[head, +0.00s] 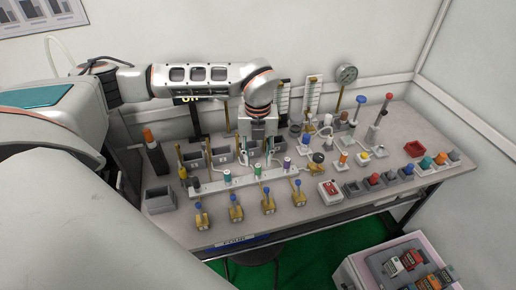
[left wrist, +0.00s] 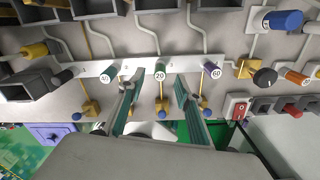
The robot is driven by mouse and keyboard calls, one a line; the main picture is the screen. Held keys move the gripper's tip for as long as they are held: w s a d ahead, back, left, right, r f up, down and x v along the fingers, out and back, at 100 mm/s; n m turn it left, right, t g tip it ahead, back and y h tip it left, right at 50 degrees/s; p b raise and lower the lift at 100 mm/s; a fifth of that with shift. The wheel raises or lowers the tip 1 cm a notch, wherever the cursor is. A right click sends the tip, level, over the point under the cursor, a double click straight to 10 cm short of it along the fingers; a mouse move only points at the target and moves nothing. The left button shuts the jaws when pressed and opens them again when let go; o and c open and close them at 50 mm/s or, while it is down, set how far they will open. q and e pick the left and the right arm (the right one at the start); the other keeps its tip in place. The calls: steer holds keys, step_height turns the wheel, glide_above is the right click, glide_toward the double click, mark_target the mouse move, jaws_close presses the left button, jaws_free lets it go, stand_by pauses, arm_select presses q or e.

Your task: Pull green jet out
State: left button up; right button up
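The green jet (head: 257,171), marked 20, stands in a white rail (head: 242,180) on the bench, between a teal jet (head: 228,177) and a purple jet (head: 287,163). In the left wrist view the green jet (left wrist: 160,72) lies in the gap between my fingertips. My left gripper (head: 258,152) points down just above and behind the rail; its fingers (left wrist: 158,88) are apart and nothing is between them in contact. The lower part of the green jet is hidden in the rail. My right gripper is not in view.
A black plug (head: 196,184) sits at the rail's left end. Several brass valves with blue knobs (head: 236,212) stand in front of the rail. Grey bins (head: 222,156) stand behind it. A red-topped box (head: 330,191) and coloured plugs fill the right side.

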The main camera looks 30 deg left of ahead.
mark_target(258, 165)
arm_select(q)
steer(key=shift+f, duration=2.15)
steer(key=c, duration=1)
jaws_close()
